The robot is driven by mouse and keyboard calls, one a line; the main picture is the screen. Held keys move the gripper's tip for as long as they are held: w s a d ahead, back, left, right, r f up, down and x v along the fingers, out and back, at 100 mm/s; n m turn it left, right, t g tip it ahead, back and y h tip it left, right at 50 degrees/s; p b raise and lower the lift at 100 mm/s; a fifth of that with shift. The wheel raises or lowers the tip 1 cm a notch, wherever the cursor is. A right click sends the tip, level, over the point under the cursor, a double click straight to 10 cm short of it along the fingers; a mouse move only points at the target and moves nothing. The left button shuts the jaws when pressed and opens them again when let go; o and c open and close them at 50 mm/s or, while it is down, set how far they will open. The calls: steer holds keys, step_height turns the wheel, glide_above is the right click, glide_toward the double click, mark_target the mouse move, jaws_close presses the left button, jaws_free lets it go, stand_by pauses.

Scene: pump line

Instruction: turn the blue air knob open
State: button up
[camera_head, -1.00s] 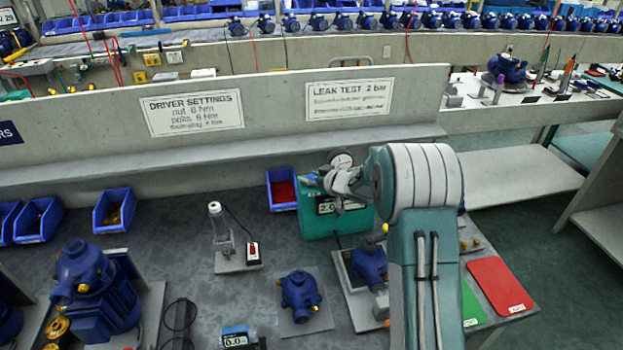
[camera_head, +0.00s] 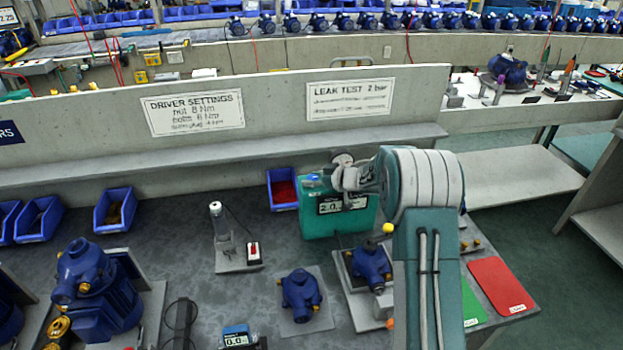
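The green leak test box (camera_head: 318,226) stands at the back of the bench, with a display that appears to read 2.0. A small light-blue part (camera_head: 312,181) shows at the top left of the box; it may be the blue air knob, but it is too small to read its setting. My gripper (camera_head: 347,181) is at the upper right of the box, right of that light-blue part and apart from it in the picture. My wrist and arm hide part of it. Its fingertips are not clear, and I see nothing held. The gauge above the box is mostly covered.
A blue pump with a yellow cap (camera_head: 371,264) stands on a plate in front of the box. Another blue pump (camera_head: 300,294) and a clear cylinder on a stand (camera_head: 222,238) are left of it.

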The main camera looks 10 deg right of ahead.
steer(key=shift+o, duration=0.7)
steer(key=shift+s+d+r, duration=0.15)
steer(key=shift+d, duration=0.05)
steer(key=v, duration=1.1)
steer(key=shift+d, duration=0.2)
steer(key=shift+s, duration=0.1)
